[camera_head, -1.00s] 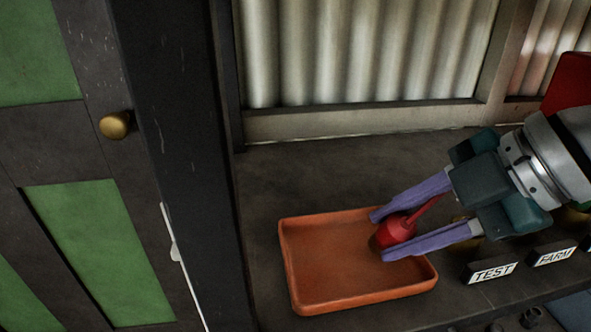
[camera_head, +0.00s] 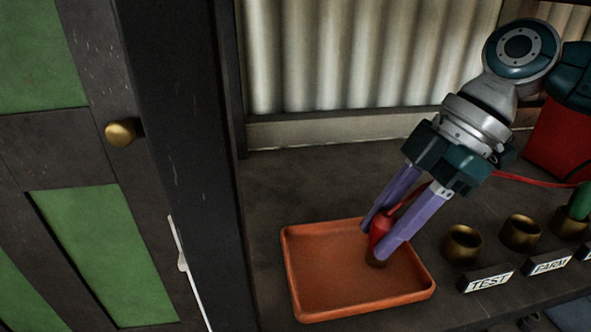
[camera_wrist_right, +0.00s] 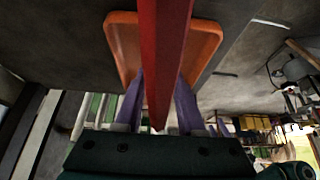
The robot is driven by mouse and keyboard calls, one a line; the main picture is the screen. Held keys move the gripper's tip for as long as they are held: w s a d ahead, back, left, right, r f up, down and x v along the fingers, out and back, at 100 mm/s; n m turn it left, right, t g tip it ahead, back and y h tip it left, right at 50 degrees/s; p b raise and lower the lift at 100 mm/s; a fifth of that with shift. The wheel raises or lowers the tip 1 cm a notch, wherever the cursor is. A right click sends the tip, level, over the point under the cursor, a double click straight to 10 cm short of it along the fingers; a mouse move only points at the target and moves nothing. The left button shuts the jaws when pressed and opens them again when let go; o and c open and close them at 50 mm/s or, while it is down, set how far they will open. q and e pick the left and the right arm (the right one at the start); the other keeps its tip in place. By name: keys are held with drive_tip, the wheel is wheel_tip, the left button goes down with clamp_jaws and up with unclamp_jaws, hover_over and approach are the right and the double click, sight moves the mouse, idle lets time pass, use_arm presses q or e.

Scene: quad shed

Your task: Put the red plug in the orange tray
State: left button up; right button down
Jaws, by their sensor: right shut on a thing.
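The orange tray (camera_head: 305,291) lies on the dark bench and also shows in the right wrist view (camera_wrist_right: 122,38). My right gripper (camera_head: 373,242) points down over the tray's right half, its purple fingers shut on the red plug (camera_head: 379,226). The plug is upright between the fingers, with its brass end down; whether that end touches the tray floor I cannot tell. A red cable runs from the plug to the right. In the right wrist view, red (camera_wrist_right: 163,50) fills the middle and hides much of the tray. My left gripper is not in view.
A green plug (camera_head: 580,200) and a red box (camera_head: 560,140) are at the right. A dark post (camera_head: 180,160) and green-panelled door (camera_head: 85,240) stand left.

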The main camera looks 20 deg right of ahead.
drive_tip(key=shift+f, duration=0.1)
drive_tip(key=c, duration=0.5)
unclamp_jaws()
drive_tip(key=s+d+b, duration=0.1)
drive_tip(key=d, duration=0.6)
drive_tip(key=s+d+r+b, duration=0.1)
drive_tip(key=d, duration=0.3)
drive_tip(key=shift+s+d+b, duration=0.3)
drive_tip(key=shift+s+b, duration=0.05)
drive_tip(key=shift+s+d+r, duration=0.1)
drive_tip(key=shift+d+r, duration=0.05)
drive_tip(key=shift+d, duration=0.2)
